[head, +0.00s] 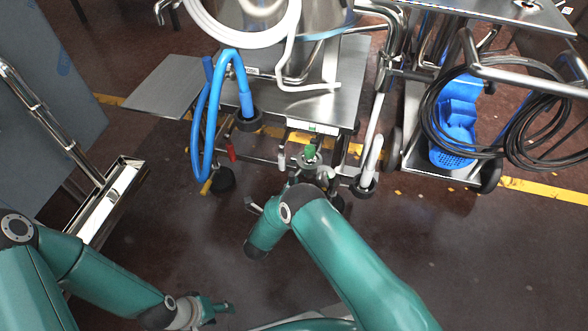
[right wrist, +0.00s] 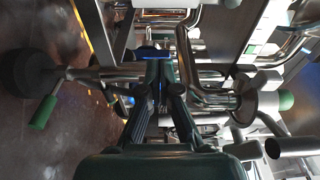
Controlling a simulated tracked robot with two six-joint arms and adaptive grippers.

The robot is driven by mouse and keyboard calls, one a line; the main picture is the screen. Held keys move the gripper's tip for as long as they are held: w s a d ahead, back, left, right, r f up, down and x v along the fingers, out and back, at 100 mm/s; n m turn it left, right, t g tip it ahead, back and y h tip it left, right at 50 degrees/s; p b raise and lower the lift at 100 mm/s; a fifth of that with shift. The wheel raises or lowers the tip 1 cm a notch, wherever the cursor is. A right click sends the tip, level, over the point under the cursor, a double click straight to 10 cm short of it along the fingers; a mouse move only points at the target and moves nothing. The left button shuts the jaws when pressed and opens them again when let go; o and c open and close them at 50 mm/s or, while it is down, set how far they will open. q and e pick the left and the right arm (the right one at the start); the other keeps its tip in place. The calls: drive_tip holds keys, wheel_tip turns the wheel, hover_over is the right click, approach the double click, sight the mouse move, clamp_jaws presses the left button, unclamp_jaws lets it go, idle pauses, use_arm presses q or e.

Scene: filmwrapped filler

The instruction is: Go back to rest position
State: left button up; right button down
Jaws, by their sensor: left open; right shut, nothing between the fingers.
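My left gripper (head: 222,308) is low in the head view, left of centre, over the dark floor. It is small there, open and empty. My right arm reaches up from the lower right to the front of the steel machine (head: 345,80); its gripper cannot be clearly made out in the head view. In the right wrist view my right gripper (right wrist: 160,80) is shut with nothing between its fingers. It points at steel pipes (right wrist: 205,95) and fittings with green ends, one of them a green handle (right wrist: 43,112) at the left. Whether it touches any pipe cannot be told.
A blue hose (head: 207,110) hangs at the machine's left. A cart at the right carries a coiled black cable (head: 520,140) and a blue holder (head: 456,120). A grey panel (head: 50,80) and steel frame stand at the left. Floor between my arms is clear.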

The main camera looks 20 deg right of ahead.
drive_tip(key=s+a+f+n+g+y, duration=0.2)
drive_tip(key=s+f+n+g+y, duration=0.35)
drive_tip(key=s+n+y, duration=0.65)
drive_tip(key=s+a+r+n+g+y, duration=0.1)
drive_tip(key=s+r+n+g+y, duration=0.15)
drive_tip(key=s+n, duration=0.5)
drive_tip(key=s+r+n+g+y, duration=0.1)
drive_tip(key=s+n+g, duration=0.3)
drive_tip(key=s, duration=0.6)
wheel_tip(320, 180, up, 34)
drive_tip(key=p, duration=3.5)
drive_tip(key=shift+s+a+g, duration=0.2)
drive_tip(key=shift+a+g, duration=0.15)
drive_tip(key=shift+g, duration=0.05)
drive_tip(key=shift+f+y, duration=0.15)
drive_tip(key=shift+y, duration=0.1)
